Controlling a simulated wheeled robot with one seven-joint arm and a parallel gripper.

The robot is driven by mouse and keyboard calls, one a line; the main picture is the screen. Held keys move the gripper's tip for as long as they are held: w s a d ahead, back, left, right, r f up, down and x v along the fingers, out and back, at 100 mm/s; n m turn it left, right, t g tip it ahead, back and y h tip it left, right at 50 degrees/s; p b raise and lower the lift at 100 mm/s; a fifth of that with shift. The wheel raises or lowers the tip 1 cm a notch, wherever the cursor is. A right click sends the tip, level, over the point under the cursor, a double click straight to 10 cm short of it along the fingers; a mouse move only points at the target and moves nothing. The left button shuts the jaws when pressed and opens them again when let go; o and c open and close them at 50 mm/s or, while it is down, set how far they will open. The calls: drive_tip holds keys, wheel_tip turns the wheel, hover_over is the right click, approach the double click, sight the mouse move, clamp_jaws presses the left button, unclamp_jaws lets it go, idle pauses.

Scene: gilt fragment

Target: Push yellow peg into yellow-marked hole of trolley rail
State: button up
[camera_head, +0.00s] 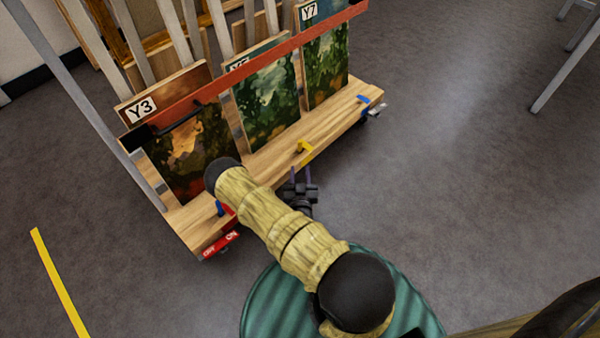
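The yellow peg (303,146) is at the front edge of the trolley's wooden rail (335,119), beside or over a yellow mark (307,156). Its head shows above the wood. The hole and the peg's depth cannot be made out. My gripper (300,172) is just in front of the rail, below the peg in the picture. Its two thin fingers are apart with nothing seen between them. They look close to the peg, but I see no contact.
The trolley holds framed paintings (265,105) behind a red bar (270,52). A red OFF/ON pedal (221,244) sticks out low at left.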

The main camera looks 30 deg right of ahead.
drive_tip(key=w+r+m+g, duration=0.1)
drive_tip(key=r+g, duration=0.1)
drive_tip(key=w+a+r+m+g, duration=0.1)
drive_tip(key=w+g, duration=0.1)
drive_tip(key=w+r+m+g, duration=0.1)
drive_tip(key=r, duration=0.1)
drive_tip(key=shift+w+a+r+g, duration=0.25)
drive_tip(key=shift+w+r+g, duration=0.1)
drive_tip(key=shift+w+g, duration=0.05)
drive_tip(key=s+a+r+n+g+y, duration=0.25)
drive_tip(key=s+a+r+y, duration=0.2)
drive_tip(key=r, duration=0.45)
drive_tip(key=s+a+r+n+g+y, duration=0.25)
drive_tip(key=s+a+r, duration=0.3)
drive_tip(key=r, duration=0.35)
drive_tip(key=s+a+r+n+g, duration=0.1)
drive_tip(key=s+r+n+g, duration=0.2)
drive_tip(key=s+r, duration=0.4)
drive_tip(key=s, duration=0.4)
drive_tip(key=shift+y, duration=0.4)
